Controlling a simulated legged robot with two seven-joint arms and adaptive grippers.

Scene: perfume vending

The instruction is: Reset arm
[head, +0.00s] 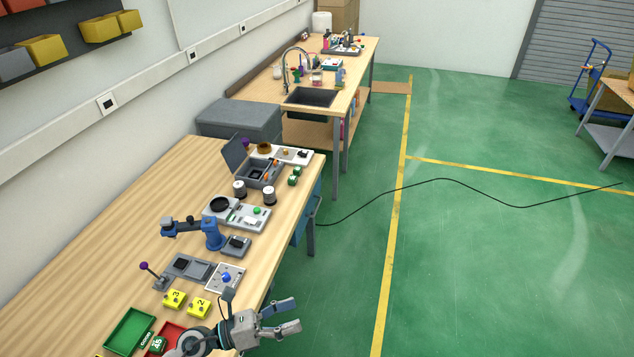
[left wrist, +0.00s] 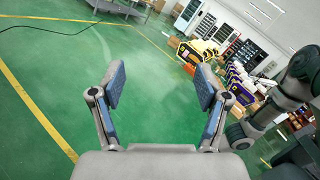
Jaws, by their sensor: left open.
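My left gripper (head: 284,316) is at the bottom of the head view, over the front right edge of the near wooden table (head: 170,160). Its fingers are spread and point right, over the green floor. In the left wrist view the same gripper (left wrist: 160,88) shows two fingers wide apart with nothing between them. Only floor lies beyond the gap. My right gripper does not show in the head view; a dark arm part at the right of the left wrist view does not show any jaws.
Yellow blocks (head: 199,307), a green tray (head: 130,331), a red tray (head: 170,338) and a blue device (head: 211,234) stand on the near table beside my left arm. A sink bench (head: 350,72) stands farther back. A black cable (head: 440,179) crosses the open green floor at right.

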